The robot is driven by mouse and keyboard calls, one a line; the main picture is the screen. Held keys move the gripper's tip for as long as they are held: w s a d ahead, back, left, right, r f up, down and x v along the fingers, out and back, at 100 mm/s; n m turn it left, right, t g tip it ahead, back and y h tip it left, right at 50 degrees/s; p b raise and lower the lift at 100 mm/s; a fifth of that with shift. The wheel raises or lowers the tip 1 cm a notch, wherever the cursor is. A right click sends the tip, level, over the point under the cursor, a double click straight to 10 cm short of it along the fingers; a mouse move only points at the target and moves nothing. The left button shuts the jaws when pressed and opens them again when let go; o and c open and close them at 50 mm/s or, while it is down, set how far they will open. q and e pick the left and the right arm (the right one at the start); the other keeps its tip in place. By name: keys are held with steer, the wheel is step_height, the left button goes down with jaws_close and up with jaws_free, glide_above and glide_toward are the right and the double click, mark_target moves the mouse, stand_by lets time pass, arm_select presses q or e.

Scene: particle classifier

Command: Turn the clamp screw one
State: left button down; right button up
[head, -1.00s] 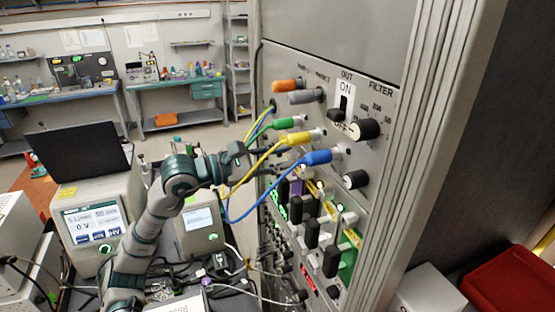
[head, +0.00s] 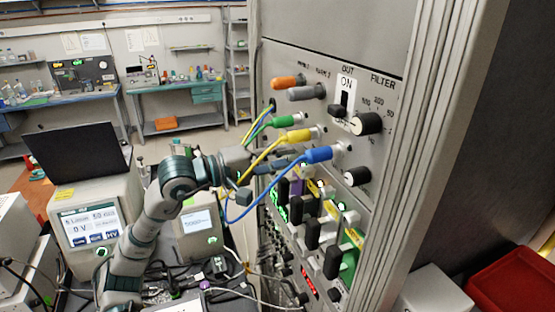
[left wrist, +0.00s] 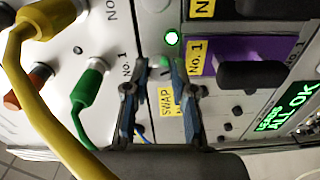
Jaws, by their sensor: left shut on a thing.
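My left gripper (head: 270,169) reaches the front of the rack panel (head: 376,96), below the green plug (head: 284,121) and partly behind the yellow and blue cables. In the left wrist view, my left gripper (left wrist: 160,72) has its two fingertips against the panel, between the green plug and the purple No. 1 module (left wrist: 213,62). A yellow SWAP label (left wrist: 172,102) shows between the fingers. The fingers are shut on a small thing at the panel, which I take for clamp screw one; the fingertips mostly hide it. My right gripper is not in view.
Yellow (head: 293,137) and blue (head: 318,155) plugs stick out of the panel, their cables looping close around my left gripper. Black-handled modules (head: 312,234) sit below. A laptop (head: 76,157) and instrument boxes stand at the left. A red bin (head: 515,285) is at lower right.

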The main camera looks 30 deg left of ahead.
arm_select(q)
steer(key=shift+w+f+m, duration=0.1)
steer(key=shift+f+m, duration=0.15)
steer(key=shift+m, duration=1.15)
steer(key=c, duration=0.9)
jaws_free()
steer(key=shift+w+d, duration=0.1)
steer(key=shift+d, duration=0.05)
steer(key=shift+c, duration=0.2)
steer(key=shift+w+d, duration=0.1)
steer(key=shift+w, duration=0.2)
steer(key=shift+r, duration=0.1)
steer(key=shift+s, duration=0.25)
steer(key=v, duration=1.1)
steer(key=shift+a+f, duration=0.2)
steer(key=shift+a, duration=0.15)
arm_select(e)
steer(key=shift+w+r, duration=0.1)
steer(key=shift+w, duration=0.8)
arm_select(q)
steer(key=shift+s+d+r, duration=0.1)
steer(key=shift+d, duration=0.05)
steer(key=shift+a, duration=0.25)
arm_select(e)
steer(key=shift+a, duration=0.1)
